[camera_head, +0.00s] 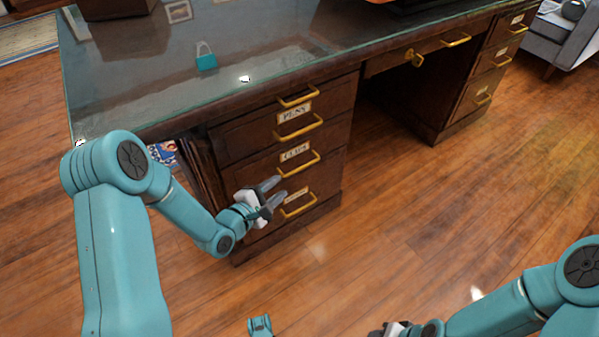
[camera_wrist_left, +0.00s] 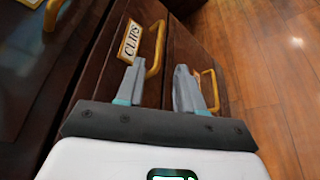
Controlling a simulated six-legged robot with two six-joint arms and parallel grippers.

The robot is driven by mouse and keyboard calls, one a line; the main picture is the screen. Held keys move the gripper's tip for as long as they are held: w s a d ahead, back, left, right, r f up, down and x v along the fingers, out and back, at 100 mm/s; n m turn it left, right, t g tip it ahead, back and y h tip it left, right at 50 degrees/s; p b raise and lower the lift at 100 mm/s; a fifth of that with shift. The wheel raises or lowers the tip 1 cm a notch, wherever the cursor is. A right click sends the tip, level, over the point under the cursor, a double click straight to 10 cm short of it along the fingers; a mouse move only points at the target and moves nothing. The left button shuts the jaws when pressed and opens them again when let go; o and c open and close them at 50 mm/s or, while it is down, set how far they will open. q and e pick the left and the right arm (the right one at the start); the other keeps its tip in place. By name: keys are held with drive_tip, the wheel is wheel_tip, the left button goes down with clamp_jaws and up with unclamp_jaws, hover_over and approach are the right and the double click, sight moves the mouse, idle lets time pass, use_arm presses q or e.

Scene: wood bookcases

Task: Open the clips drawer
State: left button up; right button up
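The clips drawer is a dark wood drawer front in the desk's left pedestal, with a CLIPS label (camera_head: 295,152) and a brass handle (camera_head: 300,165). It looks shut. In the left wrist view, the CLIPS label (camera_wrist_left: 130,42) and its handle (camera_wrist_left: 155,48) lie just beyond my fingers. My left gripper (camera_head: 278,192) is open and empty, in front of the pedestal, a little below the clips handle. In the wrist view its fingertips (camera_wrist_left: 160,66) stand apart, with the handle's near end seen between them. My right gripper (camera_head: 390,329) is mostly cut off at the bottom edge.
The PENS drawer handle (camera_head: 299,127) is above and the bottom drawer's handle (camera_head: 300,207) below; the latter also shows beside the right finger in the wrist view (camera_wrist_left: 210,90). A teal lock-shaped object (camera_head: 205,57) lies on the glass desktop (camera_head: 150,95). Floor (camera_head: 400,210) in front is clear.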

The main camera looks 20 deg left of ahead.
sight(300, 169)
use_arm(q)
drive_tip(key=b+x, duration=0.3)
drive_tip(key=x, duration=0.8)
drive_tip(key=shift+w+f, duration=0.15)
drive_tip(key=shift+w, duration=0.05)
use_arm(e)
drive_tip(key=f, duration=0.1)
drive_tip(key=w+f, duration=0.1)
drive_tip(key=f, duration=0.1)
drive_tip(key=shift+w+d+f+t, duration=0.25)
drive_tip(key=shift+w+d+t, duration=0.05)
drive_tip(key=shift+d, duration=0.05)
use_arm(q)
clamp_jaws()
